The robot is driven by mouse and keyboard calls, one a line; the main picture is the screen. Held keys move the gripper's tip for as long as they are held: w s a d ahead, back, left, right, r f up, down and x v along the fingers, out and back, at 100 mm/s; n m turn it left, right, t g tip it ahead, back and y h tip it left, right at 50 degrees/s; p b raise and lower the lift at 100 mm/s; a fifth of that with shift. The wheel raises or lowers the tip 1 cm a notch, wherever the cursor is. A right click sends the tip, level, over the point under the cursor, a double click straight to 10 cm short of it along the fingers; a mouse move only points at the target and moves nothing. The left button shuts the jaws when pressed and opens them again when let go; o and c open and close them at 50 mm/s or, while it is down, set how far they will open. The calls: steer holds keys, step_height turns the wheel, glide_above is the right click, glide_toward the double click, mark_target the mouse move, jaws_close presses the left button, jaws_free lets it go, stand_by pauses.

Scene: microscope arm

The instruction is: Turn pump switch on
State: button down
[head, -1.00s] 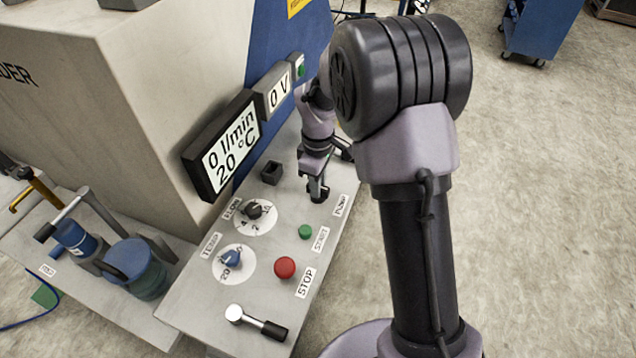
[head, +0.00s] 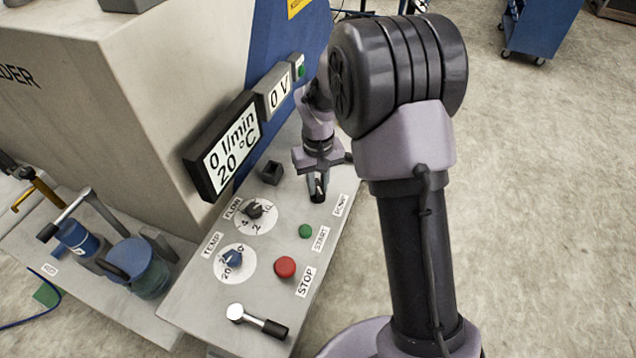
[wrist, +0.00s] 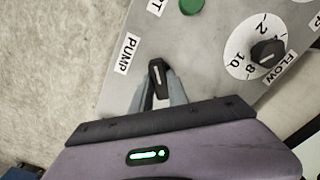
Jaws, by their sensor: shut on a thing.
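The pump switch, a black knob with a pale mark, sits on the grey control panel by the PUMP label, in the head view (head: 318,193) and in the wrist view (wrist: 157,72). My gripper (head: 318,181) reaches down on it from above. In the wrist view my gripper (wrist: 159,84) has its two grey fingers closed on the knob's sides.
A lever (head: 258,321) lies at the front. The display (head: 228,153) reads 0 l/min and 20 °C.

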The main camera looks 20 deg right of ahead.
mark_target(318, 186)
steer(key=m, duration=0.4)
steer(key=shift+m, duration=0.3)
steer(key=shift+m+b, duration=0.4)
steer(key=shift+m, duration=1.5)
steer(key=c, duration=1.3)
jaws_free()
steer(key=shift+r, duration=0.1)
step_height(318, 186, up, 17)
steer(key=p, duration=0.5)
steer(key=shift+r+p, duration=0.15)
steer(key=shift+p, duration=0.25)
